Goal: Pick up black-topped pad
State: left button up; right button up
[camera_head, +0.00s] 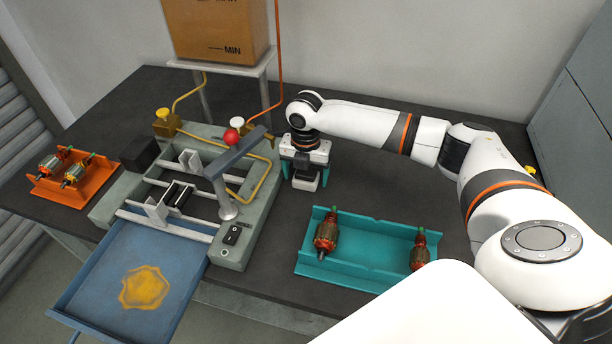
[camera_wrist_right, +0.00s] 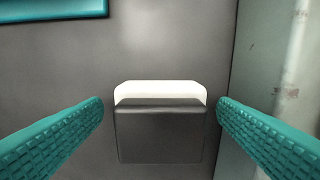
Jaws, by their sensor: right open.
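The black-topped pad (camera_wrist_right: 160,132) lies in the right wrist view with its dark face toward the camera and a white band along its far edge. In the head view the pad (camera_head: 304,184) shows as a small white block on the dark table, partly hidden by my gripper. My right gripper (camera_head: 305,178) is open above the pad, pointing down. In the wrist view its teal ribbed fingers (camera_wrist_right: 160,118) stand on either side of the pad, with a gap on each side. My left gripper is not in view.
The grey winding machine (camera_head: 258,205) stands close left of the pad, with a red-knobbed lever. A teal tray (camera_head: 370,258) with two armatures is in front, right. An orange tray (camera_head: 88,192) with armatures is at far left. A blue tray (camera_head: 100,285) juts out front left.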

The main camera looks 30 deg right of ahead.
jog(key=c, duration=1.1)
notch_tip(320, 180, up, 18)
jog(key=shift+r+b, duration=0.1)
jog(key=shift+b, duration=0.65)
